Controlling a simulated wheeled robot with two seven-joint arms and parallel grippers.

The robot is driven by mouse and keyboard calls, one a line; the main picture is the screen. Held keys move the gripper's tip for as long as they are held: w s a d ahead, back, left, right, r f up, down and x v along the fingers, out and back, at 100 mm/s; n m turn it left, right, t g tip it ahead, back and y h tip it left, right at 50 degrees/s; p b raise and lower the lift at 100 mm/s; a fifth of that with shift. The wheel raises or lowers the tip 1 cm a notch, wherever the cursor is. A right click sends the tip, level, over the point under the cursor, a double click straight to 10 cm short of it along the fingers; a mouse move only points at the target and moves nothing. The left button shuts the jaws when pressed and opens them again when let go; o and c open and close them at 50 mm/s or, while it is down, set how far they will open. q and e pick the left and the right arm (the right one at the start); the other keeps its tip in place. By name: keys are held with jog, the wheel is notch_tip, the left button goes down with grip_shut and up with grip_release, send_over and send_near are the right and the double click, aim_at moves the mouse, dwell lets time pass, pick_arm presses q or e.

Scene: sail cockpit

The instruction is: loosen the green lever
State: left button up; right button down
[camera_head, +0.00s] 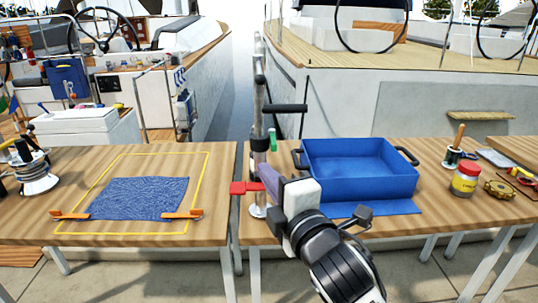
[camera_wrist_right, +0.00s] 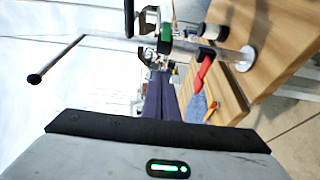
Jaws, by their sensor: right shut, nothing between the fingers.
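The green lever (camera_head: 274,139) stands upright on the right side of a metal post (camera_head: 258,100), above the red lever (camera_head: 240,187). A black crossbar (camera_head: 285,108) sticks out of the post higher up. In the right wrist view the green lever (camera_wrist_right: 164,46) is close beyond the fingertips, with the red lever (camera_wrist_right: 203,72) to its right. My right gripper (camera_head: 266,172) is shut and empty. Its purple fingers are beside the post, below the green lever, and partly cover the lower post. I cannot tell whether they touch anything. My left gripper is not in view.
A blue tray (camera_head: 360,190) stands right of the post. A jar (camera_head: 466,180) and small parts are farther right. On the left table are a blue cloth (camera_head: 138,198) inside a yellow outline and a winch (camera_head: 35,175). Boats lie behind.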

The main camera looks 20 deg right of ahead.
aim_at(273, 140)
jog(key=w, duration=0.3)
jog(key=w+d, duration=0.1)
jog(key=w, duration=0.2)
jog(key=w+d, duration=0.1)
jog(key=w, duration=0.2)
jog(key=shift+w+d, duration=0.1)
jog(key=shift+d, duration=0.1)
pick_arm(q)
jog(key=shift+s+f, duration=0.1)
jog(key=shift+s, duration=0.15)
pick_arm(e)
jog(key=shift+d, duration=0.4)
pick_arm(q)
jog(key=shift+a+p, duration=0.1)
jog(key=shift+p, duration=0.25)
pick_arm(e)
jog(key=shift+s+d, duration=0.1)
jog(key=shift+s, duration=0.1)
